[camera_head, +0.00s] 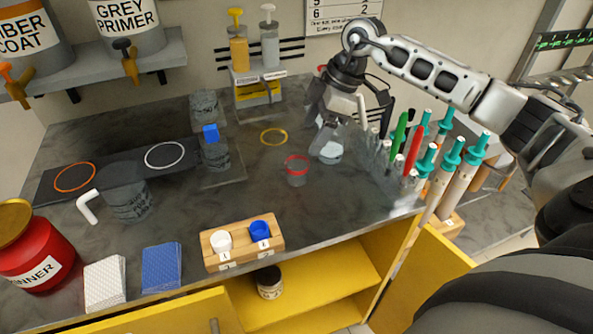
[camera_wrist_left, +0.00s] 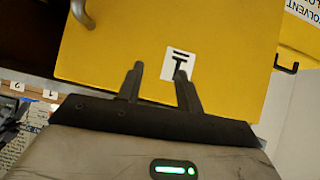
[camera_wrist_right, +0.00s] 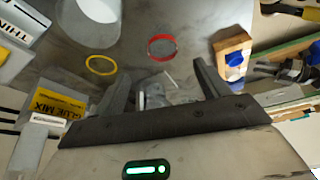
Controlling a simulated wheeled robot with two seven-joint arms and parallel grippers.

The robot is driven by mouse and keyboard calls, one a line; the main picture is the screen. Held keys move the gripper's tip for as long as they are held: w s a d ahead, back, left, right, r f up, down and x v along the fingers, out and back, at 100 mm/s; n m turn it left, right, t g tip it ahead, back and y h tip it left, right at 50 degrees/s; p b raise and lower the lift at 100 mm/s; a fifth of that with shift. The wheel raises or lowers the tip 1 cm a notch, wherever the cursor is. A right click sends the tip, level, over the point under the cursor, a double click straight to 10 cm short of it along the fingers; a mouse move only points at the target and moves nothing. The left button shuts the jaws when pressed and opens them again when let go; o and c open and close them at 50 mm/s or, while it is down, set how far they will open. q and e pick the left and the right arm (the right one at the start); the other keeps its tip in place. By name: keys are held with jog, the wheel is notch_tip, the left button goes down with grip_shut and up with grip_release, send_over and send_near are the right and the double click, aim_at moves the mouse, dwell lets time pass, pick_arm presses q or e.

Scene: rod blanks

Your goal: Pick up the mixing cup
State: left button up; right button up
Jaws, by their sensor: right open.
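Clear cups stand on the dark counter (camera_head: 250,205), and I cannot tell for sure which is the mixing cup. One clear cup has a red band (camera_head: 297,172); its red ring also shows in the right wrist view (camera_wrist_right: 162,47). Another clear cup with whitish contents (camera_head: 330,152) stands just below my right gripper (camera_head: 338,128). In the right wrist view the fingers of my right gripper (camera_wrist_right: 160,72) are apart, with blurred clear shapes between or below them. My left gripper (camera_wrist_left: 158,76) has its fingers apart, empty, before a yellow panel (camera_wrist_left: 110,40); it is outside the head view.
A rack of pens and teal-capped rods (camera_head: 410,160) stands close right of my right gripper. A yellow ring (camera_head: 274,137) lies left of it. A wooden block with white and blue cups (camera_head: 242,256) is at the front edge. A dispenser stand (camera_head: 257,92) is behind.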

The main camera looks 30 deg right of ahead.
aim_at(298, 163)
jog(key=x, duration=0.4)
jog(key=shift+a+f, duration=0.1)
jog(key=shift+f, duration=0.05)
jog(key=x, duration=0.5)
jog(key=shift+s+a+f+p, duration=0.1)
jog(key=shift+s+f+p, duration=0.1)
jog(key=shift+p, duration=0.15)
jog(key=shift+r, duration=0.1)
jog(key=c, duration=1)
